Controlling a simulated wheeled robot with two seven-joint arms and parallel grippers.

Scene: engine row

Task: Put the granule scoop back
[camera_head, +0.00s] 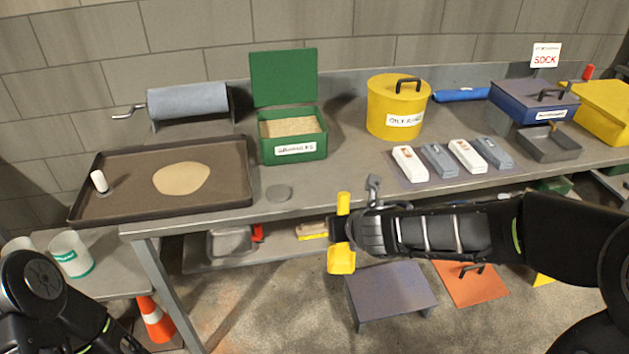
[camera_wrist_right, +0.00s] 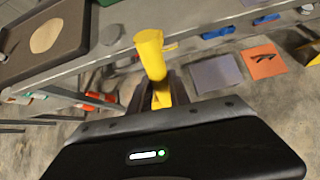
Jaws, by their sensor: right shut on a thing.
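The yellow granule scoop (camera_head: 341,259) hangs in my right gripper (camera_head: 345,230), in front of the bench's front edge. Its handle end points up and its wide part down in the head view. The right wrist view shows the yellow scoop (camera_wrist_right: 151,50) between the fingers of my right gripper (camera_wrist_right: 162,95), which is shut on it. The green granule box (camera_head: 293,148) stands on the bench with its lid (camera_head: 283,77) raised and tan granules (camera_head: 290,126) inside. It is behind and left of the scoop. Only a dark part of my left arm shows at lower left; its gripper is out of view.
A tray (camera_head: 225,180) with a tan puddle stands left of the box. A grey disc (camera_head: 279,193) lies in front of the box. A yellow lidded bin (camera_head: 385,108) and several grey and white packs stand to the right. A low step (camera_head: 390,292) is on the floor.

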